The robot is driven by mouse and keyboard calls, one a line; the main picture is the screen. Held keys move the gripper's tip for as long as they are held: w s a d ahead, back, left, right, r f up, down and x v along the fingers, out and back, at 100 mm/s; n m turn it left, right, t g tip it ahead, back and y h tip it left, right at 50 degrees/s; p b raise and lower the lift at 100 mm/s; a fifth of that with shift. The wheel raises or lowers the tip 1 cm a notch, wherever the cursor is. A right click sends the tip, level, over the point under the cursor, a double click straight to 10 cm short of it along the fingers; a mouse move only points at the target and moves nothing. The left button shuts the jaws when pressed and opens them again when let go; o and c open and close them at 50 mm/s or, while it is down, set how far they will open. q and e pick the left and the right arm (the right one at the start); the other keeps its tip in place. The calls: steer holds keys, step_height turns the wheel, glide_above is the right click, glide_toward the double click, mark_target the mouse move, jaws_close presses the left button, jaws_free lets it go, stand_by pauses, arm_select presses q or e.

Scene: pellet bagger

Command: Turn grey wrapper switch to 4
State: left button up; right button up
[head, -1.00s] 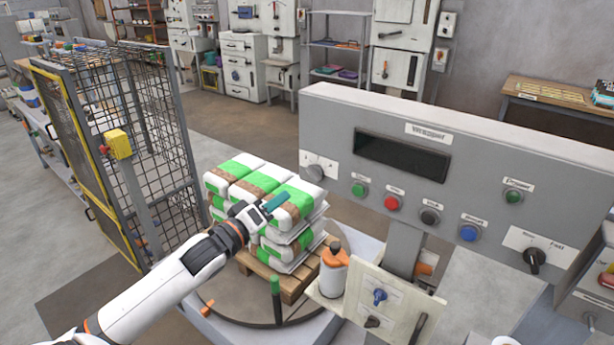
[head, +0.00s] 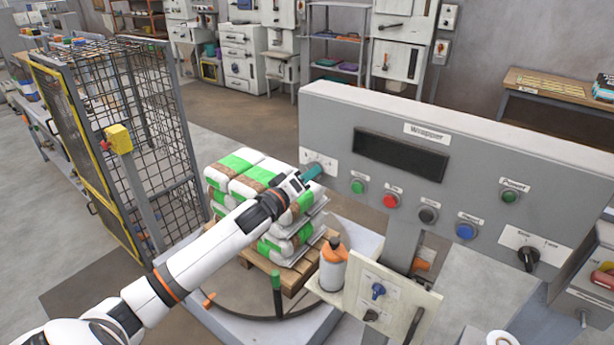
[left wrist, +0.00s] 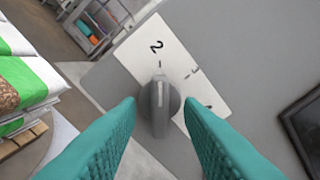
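The grey wrapper switch (left wrist: 159,106) is a round knob with a raised grip bar on a white label plate (left wrist: 175,60) of the grey wrapper panel (head: 470,165). In the left wrist view its bar points nearly at the mark under the "2"; other marks on the plate are hard to read. My left gripper (left wrist: 162,115) is open, its teal fingers on either side of the knob with gaps showing. In the head view the left gripper (head: 313,173) is at the panel's left end and hides the knob. My right gripper is not in view.
The panel also has a dark display (head: 400,155), green, red, black and blue buttons, and a black switch (head: 528,258). Stacked bags (head: 240,185) on a pallet stand behind my left arm. An orange-topped bottle (head: 333,265) stands below the panel.

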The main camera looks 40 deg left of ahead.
arm_select(q)
jaws_close()
steer(key=shift+m, duration=0.4)
steer(key=m+p, duration=0.3)
steer(key=m, duration=1.6)
steer(key=shift+a, duration=0.15)
stand_by(0.4)
